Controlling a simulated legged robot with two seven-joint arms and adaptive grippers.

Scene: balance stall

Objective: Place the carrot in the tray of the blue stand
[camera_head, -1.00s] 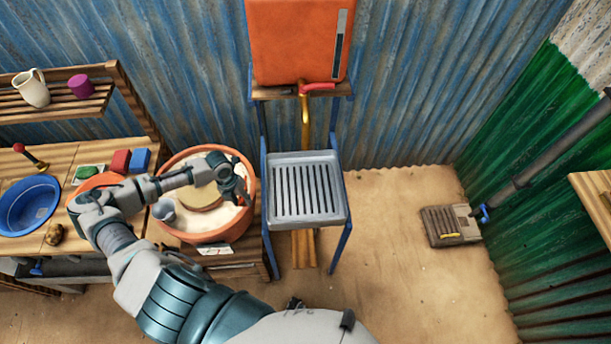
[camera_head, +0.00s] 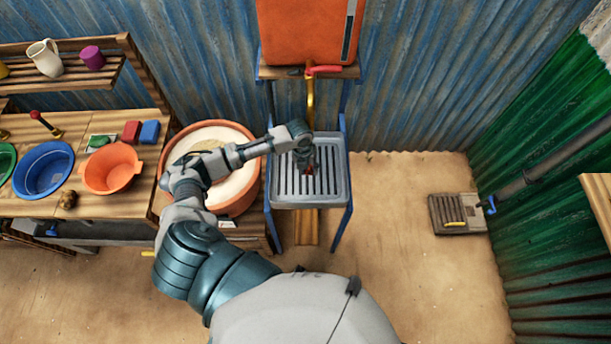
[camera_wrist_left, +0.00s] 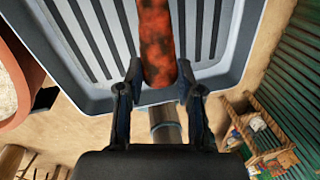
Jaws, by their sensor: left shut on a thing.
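The carrot (camera_wrist_left: 157,45), mottled orange and dark, is held between the fingers of my left gripper (camera_head: 306,165). In the head view only a small reddish bit of the carrot (camera_head: 309,171) shows below the gripper. The grey slotted tray (camera_head: 310,201) sits in the blue stand (camera_head: 343,222). My left gripper and the carrot are over the tray, and the tray (camera_wrist_left: 237,62) also fills the top of the left wrist view behind the carrot. I cannot tell whether the carrot touches the slots. My right gripper is not in view.
An orange tank (camera_head: 305,32) with a red-handled tap (camera_head: 323,70) stands behind the tray. A round tub (camera_head: 240,198) of pale contents is left of the stand. Blue (camera_head: 43,170) and orange (camera_head: 111,168) bowls stand on the left bench.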

